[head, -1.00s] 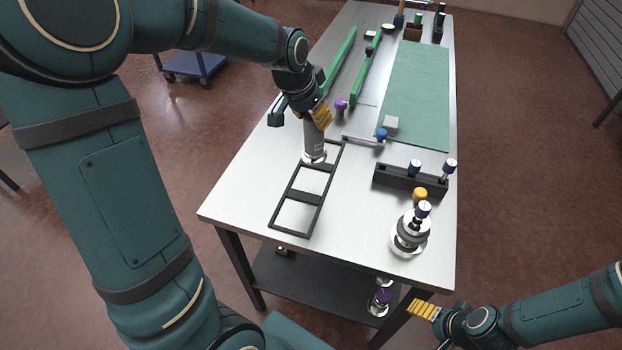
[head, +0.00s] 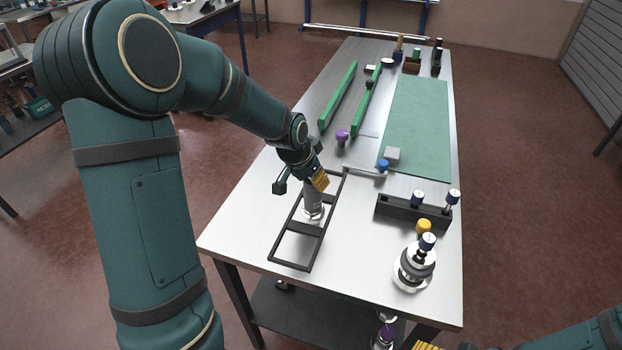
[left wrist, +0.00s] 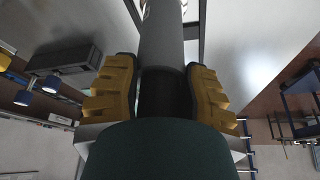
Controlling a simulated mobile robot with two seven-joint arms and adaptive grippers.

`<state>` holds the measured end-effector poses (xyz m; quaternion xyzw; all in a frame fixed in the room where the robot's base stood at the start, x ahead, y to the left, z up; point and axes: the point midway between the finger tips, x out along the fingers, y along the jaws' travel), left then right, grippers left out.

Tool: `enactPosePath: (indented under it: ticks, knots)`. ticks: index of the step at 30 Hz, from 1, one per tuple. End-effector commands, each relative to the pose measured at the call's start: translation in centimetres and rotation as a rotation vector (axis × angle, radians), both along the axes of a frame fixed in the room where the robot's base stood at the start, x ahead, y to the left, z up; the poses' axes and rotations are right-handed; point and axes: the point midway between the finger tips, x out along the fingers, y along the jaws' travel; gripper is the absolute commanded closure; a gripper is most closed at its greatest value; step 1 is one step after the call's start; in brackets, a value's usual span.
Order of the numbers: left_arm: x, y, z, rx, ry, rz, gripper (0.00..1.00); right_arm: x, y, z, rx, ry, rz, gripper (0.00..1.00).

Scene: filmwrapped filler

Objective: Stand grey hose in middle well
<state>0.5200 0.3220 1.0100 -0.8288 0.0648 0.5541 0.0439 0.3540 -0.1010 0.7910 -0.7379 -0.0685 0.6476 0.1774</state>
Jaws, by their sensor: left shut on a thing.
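The grey hose (head: 312,196) is an upright grey cylinder with a white, shiny lower end. My left gripper (head: 318,180) is shut on its upper part. In the left wrist view the hose (left wrist: 162,45) runs between the yellow fingers of the gripper (left wrist: 163,92). The black frame (head: 290,266) with three wells lies on the table. The hose's lower end appears over or in the middle well, just beyond the near crossbar; whether it touches the table I cannot tell. My right gripper (head: 426,346) is cut off at the bottom edge.
A black holder (head: 398,210) with blue-topped pieces stands right of the frame. A silver flanged piece (head: 412,268) stands nearer. A purple-topped piece (head: 341,138), green rails (head: 340,98) and a green mat (head: 415,120) lie farther back. The table's near left corner is clear.

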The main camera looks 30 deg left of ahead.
Motion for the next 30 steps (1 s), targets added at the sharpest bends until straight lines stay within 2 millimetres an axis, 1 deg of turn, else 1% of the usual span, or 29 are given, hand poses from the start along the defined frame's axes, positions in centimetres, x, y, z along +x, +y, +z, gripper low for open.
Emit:
enactPosePath:
  ticks: [6,7,8,9,17,20,23,26,30]
  knots:
    - [0.0,0.0,0.0,0.001,-0.002,0.0,0.99,0.0,0.0,-0.1,0.0,0.001,0.0,0.18]
    - [0.0,0.0,0.0,0.0,0.001,0.0,0.43,0.0,0.0,0.0,0.0,0.001,0.0,0.18]
    - [0.0,0.0,0.0,0.0,0.001,0.0,0.32,0.0,0.0,0.0,0.0,0.001,0.0,0.18]
    - [0.0,0.0,0.0,0.0,0.001,0.0,0.31,0.0,0.0,0.0,0.0,0.001,0.0,0.18]
    - [0.0,0.0,0.0,0.0,0.001,0.0,0.31,0.0,0.0,0.0,0.0,0.0,0.0,0.18]
    - [-0.1,0.0,0.4,0.0,0.0,0.0,0.31,0.0,0.0,0.1,0.0,0.0,0.0,0.18]
    - [-0.5,0.1,1.4,0.0,0.0,0.0,0.31,0.1,0.0,0.3,0.0,-0.002,-0.002,0.18]
    - [-1.1,0.2,3.1,0.0,-0.002,0.001,0.31,0.2,0.0,0.6,-0.001,-0.003,-0.003,0.18]
    - [-2.2,0.4,5.9,0.0,-0.004,0.0,0.31,0.3,-0.1,1.1,-0.002,-0.007,-0.006,0.18]
